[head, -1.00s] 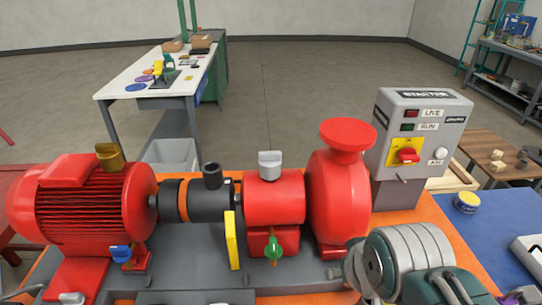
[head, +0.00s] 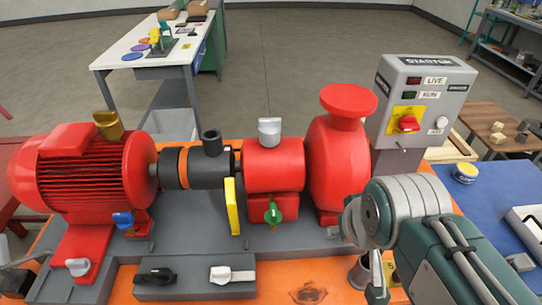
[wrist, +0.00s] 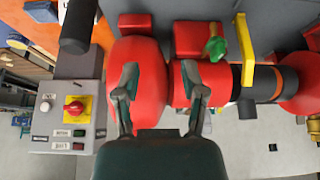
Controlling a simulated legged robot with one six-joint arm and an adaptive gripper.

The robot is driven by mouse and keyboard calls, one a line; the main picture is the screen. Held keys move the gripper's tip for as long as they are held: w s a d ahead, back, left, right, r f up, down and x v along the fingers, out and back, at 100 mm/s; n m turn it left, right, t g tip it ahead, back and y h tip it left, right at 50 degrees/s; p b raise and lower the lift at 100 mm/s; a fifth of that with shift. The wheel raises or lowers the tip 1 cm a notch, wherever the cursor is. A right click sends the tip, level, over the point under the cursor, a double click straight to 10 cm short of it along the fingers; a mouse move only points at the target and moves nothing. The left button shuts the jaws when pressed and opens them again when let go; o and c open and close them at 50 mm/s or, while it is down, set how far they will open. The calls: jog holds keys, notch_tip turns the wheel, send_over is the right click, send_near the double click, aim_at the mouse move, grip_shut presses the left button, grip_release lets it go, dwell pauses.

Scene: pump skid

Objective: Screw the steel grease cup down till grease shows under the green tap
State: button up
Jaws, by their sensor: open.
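The steel grease cup (head: 269,130) stands upright on top of the red bearing housing (head: 275,168) in the head view. The green tap (head: 272,213) is on the lower front of that housing, with plain grey base below it. The tap also shows in the wrist view (wrist: 215,47). My gripper (wrist: 163,88) is open and empty in the wrist view, its fingers spread over the red pump casing and the near end of the housing. In that view I cannot make out the steel cup; the right finger may hide it. My arm is at the lower right in the head view.
A brass cup (head: 108,125) tops the red motor; a black cup (head: 212,142) tops the coupling. A blue tap (head: 122,220) and yellow lever (head: 232,207) are in front. The red pump (head: 340,165) and grey starter box (head: 418,100) stand right of the housing.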

jog(key=w+a+r+n+g, duration=0.2)
jog(key=w+r+n, duration=0.3)
jog(key=w+r, duration=0.35)
notch_tip(320, 180, up, 9)
jog(key=n+g, duration=0.4)
jog(key=n, duration=0.8)
send_over(269, 119)
notch_tip(269, 119, down, 11)
jog(key=shift+w+f, duration=0.1)
jog(key=shift+w, duration=0.05)
grip_shut()
